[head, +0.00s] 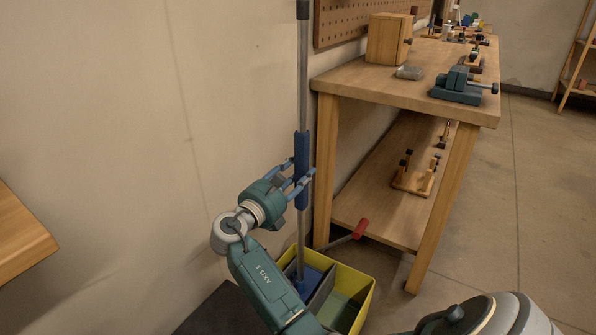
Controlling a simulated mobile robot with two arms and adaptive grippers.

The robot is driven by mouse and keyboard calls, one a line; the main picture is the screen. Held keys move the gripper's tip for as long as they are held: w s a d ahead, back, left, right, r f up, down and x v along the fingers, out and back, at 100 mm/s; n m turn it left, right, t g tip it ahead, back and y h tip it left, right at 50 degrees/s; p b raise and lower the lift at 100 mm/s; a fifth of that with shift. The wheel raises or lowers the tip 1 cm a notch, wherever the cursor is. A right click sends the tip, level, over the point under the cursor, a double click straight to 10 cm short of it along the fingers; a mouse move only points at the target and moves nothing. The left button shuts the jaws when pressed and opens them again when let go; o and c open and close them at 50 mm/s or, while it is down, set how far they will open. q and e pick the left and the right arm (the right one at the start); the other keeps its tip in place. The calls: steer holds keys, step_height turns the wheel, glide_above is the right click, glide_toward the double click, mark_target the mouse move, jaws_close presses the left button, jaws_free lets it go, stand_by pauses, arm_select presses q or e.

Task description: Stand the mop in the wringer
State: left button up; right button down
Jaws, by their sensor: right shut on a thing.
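The mop has a long grey pole (303,90) with a blue sleeve (301,150) and stands about upright near the wall. My right gripper (302,182) is shut on the pole at the blue sleeve. The pole's lower end goes down into the left part of a yellow bucket (357,312), where blue parts (312,274) show around it. I cannot tell the mop's head from the wringer there, or whether it rests on the bottom. A lever with a red handle (361,229) sticks up at the bucket's back. My left gripper is not in view.
A wooden workbench (410,93) stands right behind the bucket, with a teal vise (460,86) and a wooden box (389,39) on top. A wall is close on the left. A wooden top (18,235) juts in at the left edge. Open floor lies at right.

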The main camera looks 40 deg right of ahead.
steer(key=c, duration=1)
jaws_free()
steer(key=shift+r, duration=0.15)
steer(key=shift+c, duration=0.2)
steer(key=v, duration=1.2)
